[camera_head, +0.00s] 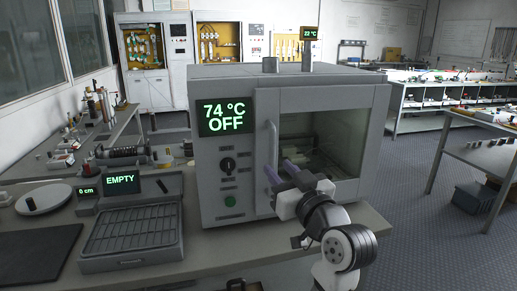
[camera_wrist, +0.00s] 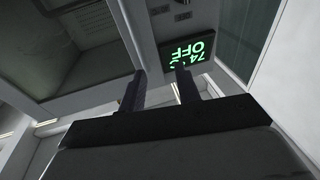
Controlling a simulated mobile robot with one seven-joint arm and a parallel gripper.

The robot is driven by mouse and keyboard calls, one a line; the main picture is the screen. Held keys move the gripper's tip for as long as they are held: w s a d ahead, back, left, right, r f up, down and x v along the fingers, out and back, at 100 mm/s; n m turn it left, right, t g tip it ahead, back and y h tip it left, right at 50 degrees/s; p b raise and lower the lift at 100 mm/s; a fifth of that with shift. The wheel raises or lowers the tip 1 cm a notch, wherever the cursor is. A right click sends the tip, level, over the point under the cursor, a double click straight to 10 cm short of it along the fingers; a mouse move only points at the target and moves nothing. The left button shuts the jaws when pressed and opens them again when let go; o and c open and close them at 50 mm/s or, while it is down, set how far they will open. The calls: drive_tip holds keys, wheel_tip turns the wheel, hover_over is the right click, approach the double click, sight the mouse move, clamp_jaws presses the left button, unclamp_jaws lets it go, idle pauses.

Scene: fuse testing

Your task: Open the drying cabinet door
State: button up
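The drying cabinet (camera_head: 222,110) is a grey box on the bench. Its display (camera_head: 226,116) reads 74 °C OFF and shows upside down in the wrist view (camera_wrist: 187,52). Its glass-windowed door (camera_head: 372,130) looks closed. A vertical handle (camera_head: 271,138) runs along the door's left edge. My gripper (camera_head: 281,171) is in front of the door, with its fingers by the handle's lower part. The two fingers (camera_wrist: 161,88) stand apart in the wrist view, with nothing clearly held between them. Whether they touch the handle or straddle it I cannot tell.
A ribbed tray device (camera_head: 130,235) with an EMPTY display stands left of the cabinet on the same bench (camera_head: 205,262). A dark mat (camera_head: 38,252) lies farther left. Clear floor (camera_head: 420,225) lies right of the cabinet, before the shelved benches.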

drive_tip(key=g, duration=0.2)
approach(274, 161)
drive_tip(key=shift+h, duration=0.3)
drive_tip(key=p+x, duration=0.4)
drive_tip(key=x, duration=0.6)
drive_tip(key=shift+w+a+r, duration=0.2)
drive_tip(key=shift+a, duration=0.1)
clamp_jaws()
